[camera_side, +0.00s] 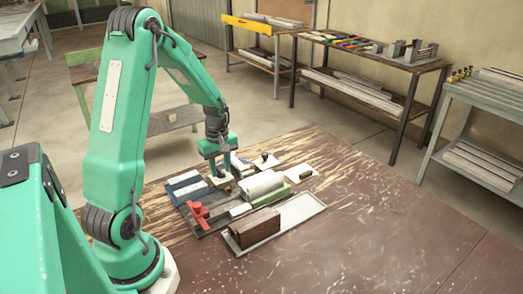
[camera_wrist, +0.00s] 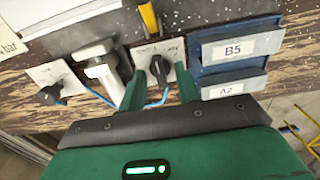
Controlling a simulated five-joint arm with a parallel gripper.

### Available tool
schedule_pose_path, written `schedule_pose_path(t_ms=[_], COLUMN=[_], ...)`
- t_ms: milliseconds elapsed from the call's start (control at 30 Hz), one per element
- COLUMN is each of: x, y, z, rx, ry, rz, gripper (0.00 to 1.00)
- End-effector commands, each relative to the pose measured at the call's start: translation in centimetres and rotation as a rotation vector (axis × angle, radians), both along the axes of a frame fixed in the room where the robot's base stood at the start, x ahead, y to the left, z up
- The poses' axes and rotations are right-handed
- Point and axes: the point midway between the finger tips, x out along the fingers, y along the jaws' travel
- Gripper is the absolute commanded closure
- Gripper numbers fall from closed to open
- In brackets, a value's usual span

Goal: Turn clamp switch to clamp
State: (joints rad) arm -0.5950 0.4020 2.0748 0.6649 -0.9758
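In the wrist view a switch with a black knob (camera_wrist: 160,67) sits on a white plate with small lettering that I cannot read surely. My gripper (camera_wrist: 160,72) is open, with one green finger on each side of this knob. Gaps show between the fingers and the knob, and nothing is held. A second black knob (camera_wrist: 49,94) on another white plate lies further left. In the side view my gripper (camera_side: 221,177) points down, low over the bench fixtures beside the blue bins. The knob between the fingers is hard to make out there.
Blue bins (camera_wrist: 234,50) labelled B5 and A2 stand close right of the fingers. A white post-like part (camera_wrist: 103,70) and blue cable are on the left. The side view shows a red clamp part (camera_side: 198,213), a pale profile (camera_side: 262,184) and a tray (camera_side: 306,212). The front right bench is clear.

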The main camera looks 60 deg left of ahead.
Motion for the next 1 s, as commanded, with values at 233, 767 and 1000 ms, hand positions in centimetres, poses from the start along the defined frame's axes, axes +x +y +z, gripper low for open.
schedule_pose_path(t_ms=[233,767,1000], x=[-0.01,-0.01,-0.01], y=[0.00,0.00,0.01], z=[-0.05,-0.01,0.00], rx=[0.000,0.000,0.000], ry=[0.000,0.000,0.000], rz=[0.000,-0.020,-0.108], gripper=[0.69,1.00,1.00])
